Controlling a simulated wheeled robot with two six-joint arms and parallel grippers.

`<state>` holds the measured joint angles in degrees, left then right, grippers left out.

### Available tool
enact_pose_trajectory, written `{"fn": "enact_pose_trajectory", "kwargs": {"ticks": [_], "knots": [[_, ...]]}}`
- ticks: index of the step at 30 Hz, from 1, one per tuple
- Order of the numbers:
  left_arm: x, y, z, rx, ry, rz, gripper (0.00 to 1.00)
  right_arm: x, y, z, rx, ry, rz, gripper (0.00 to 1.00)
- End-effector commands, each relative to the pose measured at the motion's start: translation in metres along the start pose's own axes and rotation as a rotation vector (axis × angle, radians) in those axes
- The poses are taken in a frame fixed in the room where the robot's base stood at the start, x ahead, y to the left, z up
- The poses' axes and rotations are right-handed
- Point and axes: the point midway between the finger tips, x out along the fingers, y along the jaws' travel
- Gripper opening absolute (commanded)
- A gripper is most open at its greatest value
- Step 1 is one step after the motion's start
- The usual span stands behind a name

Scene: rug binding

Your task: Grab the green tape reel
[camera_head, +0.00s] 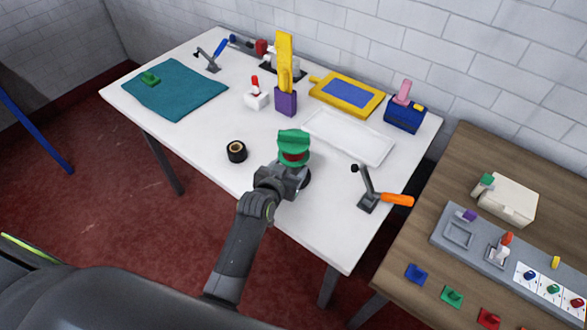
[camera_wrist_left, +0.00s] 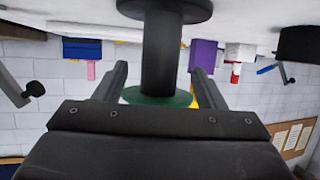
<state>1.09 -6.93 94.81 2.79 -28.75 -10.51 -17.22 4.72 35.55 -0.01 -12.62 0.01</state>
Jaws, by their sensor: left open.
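The green tape reel (camera_head: 293,136) stands near the front edge of the white table in the head view. Its green part is on top, with a dark round base below, partly hidden by my gripper. In the left wrist view, which is upside down, the reel shows a dark post (camera_wrist_left: 161,50) between a black base and a green disc (camera_wrist_left: 150,97). My left gripper (camera_head: 291,172) is at the reel, below its green top. Its two fingers (camera_wrist_left: 160,72) are open, one on each side of the post, with gaps visible. My right gripper is not in view.
A black roll (camera_head: 236,152) lies left of the reel. An orange-handled lever tool (camera_head: 385,196) stands to the right. A white tray (camera_head: 348,136), a purple holder (camera_head: 286,101) and a teal cloth (camera_head: 188,92) lie farther back. A wooden side table (camera_head: 465,160) stands at right.

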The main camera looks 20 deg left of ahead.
Motion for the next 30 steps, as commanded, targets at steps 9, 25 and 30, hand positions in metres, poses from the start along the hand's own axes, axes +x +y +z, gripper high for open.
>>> {"fn": "enact_pose_trajectory", "kwargs": {"ticks": [9, 25, 30], "knots": [[0.034, 0.0, 0.001, 0.001, 0.001, 0.0, 0.64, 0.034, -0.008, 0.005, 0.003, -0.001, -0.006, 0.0], [0.037, 0.0, -0.002, 0.0, -0.001, 0.0, 0.43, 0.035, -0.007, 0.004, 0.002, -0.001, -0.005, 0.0], [0.037, 0.0, -0.002, 0.0, -0.001, 0.0, 0.21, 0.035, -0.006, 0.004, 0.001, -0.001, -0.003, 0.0]]}}
